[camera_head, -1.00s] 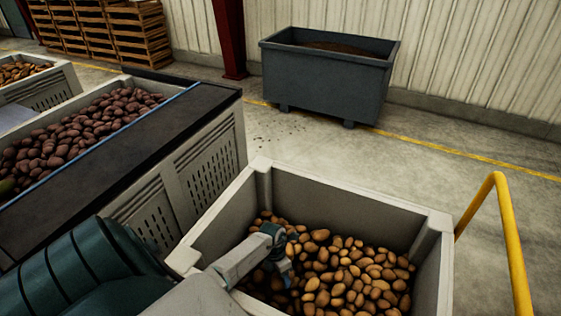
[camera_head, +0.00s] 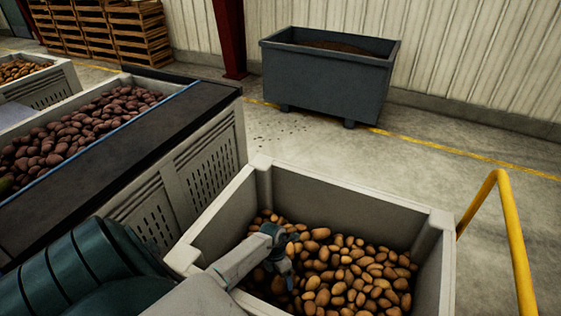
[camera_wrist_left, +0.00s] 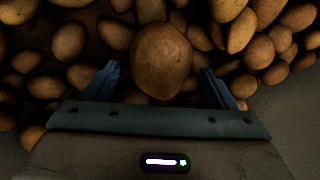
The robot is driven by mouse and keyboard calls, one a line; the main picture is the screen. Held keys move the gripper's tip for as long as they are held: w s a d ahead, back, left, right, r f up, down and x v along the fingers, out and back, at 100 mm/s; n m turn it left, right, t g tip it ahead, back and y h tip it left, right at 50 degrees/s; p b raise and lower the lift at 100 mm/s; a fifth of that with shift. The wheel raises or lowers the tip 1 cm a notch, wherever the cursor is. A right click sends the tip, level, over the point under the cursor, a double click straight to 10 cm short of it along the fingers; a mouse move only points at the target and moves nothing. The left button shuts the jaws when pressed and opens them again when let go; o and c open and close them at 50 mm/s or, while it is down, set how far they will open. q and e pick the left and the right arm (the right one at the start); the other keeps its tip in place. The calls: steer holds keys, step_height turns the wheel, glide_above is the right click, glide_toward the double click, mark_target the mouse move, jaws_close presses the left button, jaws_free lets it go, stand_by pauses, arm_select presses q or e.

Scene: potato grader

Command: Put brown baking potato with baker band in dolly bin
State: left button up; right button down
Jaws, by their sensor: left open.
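A large brown potato (camera_wrist_left: 162,60) shows in the left wrist view, bigger than the ones around it. No band can be made out on it. My left gripper (camera_wrist_left: 161,82) is open, with one blue finger on each side of this potato. In the head view my left gripper (camera_head: 284,264) is low inside a pale grey bin (camera_head: 345,188), just over the potatoes. My forearm and gripper hide part of the pile there. Whether the fingers touch the large potato cannot be told. My right gripper is not in view.
The pale bin holds many brown potatoes (camera_head: 350,275). A dark grey wheeled tub (camera_head: 325,82) with brown contents stands behind it. A dark-edged conveyor (camera_head: 120,140) with reddish potatoes is at left. A yellow rail (camera_head: 510,235) stands at right. Open floor lies between bin and tub.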

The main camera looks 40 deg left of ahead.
arm_select(q)
steer(key=shift+r+p, duration=0.5)
steer(key=b+v, duration=0.2)
steer(key=v, duration=1)
steer(key=shift+r, duration=0.1)
